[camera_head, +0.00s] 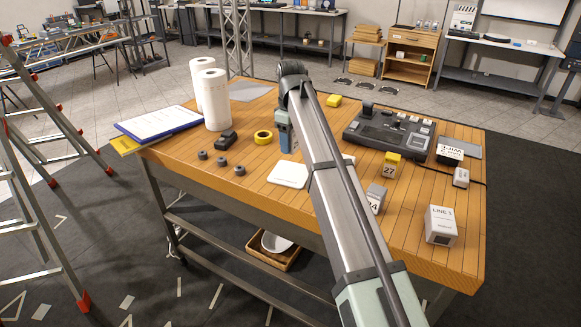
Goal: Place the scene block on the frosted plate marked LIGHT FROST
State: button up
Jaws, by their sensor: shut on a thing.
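My gripper (286,146) hangs over the middle of the table behind my own arm link, which hides its fingertips. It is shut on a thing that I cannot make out. A white rounded plate (288,174) lies just in front of it. A grey plate (250,91) lies at the back left and another (459,148) at the right. I cannot read LIGHT FROST on any of them. A yellow-topped block marked 27 (390,170) stands right of my arm. A grey numbered block (376,197) is partly hidden by the arm. I cannot tell which is the scene block.
A black control console (390,131) fills the back right of the wooden table (405,240). A white LINE 1 box (441,226) stands front right.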

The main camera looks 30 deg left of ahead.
aim_at(291, 173)
jog(key=shift+f, duration=4.2)
jog(key=shift+f, duration=0.1)
jog(key=o, duration=1.1)
notch_tip(291, 173, up, 12)
jog(key=shift+r, duration=0.1)
jog(key=shift+w+d, duration=0.1)
